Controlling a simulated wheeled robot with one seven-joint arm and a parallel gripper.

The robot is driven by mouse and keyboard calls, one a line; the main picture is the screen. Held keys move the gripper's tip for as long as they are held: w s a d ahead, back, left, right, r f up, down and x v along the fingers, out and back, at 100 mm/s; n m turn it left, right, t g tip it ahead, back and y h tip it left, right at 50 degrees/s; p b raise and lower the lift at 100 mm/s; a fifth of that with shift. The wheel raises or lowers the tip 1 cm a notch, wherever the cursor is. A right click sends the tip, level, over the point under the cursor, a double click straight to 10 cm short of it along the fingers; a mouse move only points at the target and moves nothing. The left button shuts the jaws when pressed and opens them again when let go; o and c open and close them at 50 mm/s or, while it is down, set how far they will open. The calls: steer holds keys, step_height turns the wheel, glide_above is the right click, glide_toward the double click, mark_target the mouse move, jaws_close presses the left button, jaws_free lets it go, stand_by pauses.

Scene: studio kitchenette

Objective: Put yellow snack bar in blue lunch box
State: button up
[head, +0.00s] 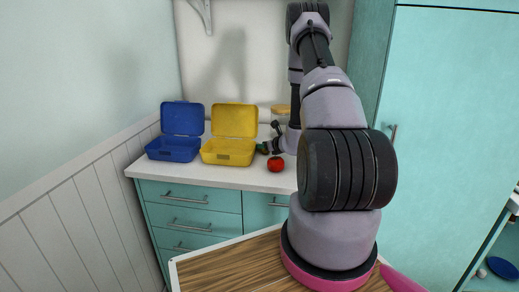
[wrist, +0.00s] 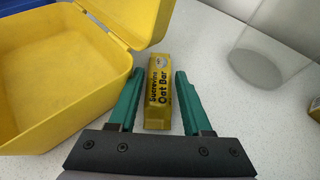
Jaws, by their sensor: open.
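My gripper (wrist: 157,90) is open, with one green finger on each side of the bar and a gap to each. In the head view my gripper (head: 264,148) is small, beside the yellow lunch box, and the bar cannot be made out. The blue lunch box (head: 172,154) stands open at the left end of the counter, its lid raised. A blue corner of it (wrist: 18,5) shows at the top left of the wrist view.
An open, empty yellow lunch box (wrist: 60,112) stands just left of the bar, and in the head view (head: 228,159) between the blue box and my gripper. A red tomato-like item (head: 276,164) sits near the counter's front edge. A clear container (wrist: 270,50) stands right of the bar.

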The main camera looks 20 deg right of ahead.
steer(key=x, duration=0.2)
steer(key=shift+w+f, duration=0.1)
steer(key=shift+w, duration=0.15)
jaws_close()
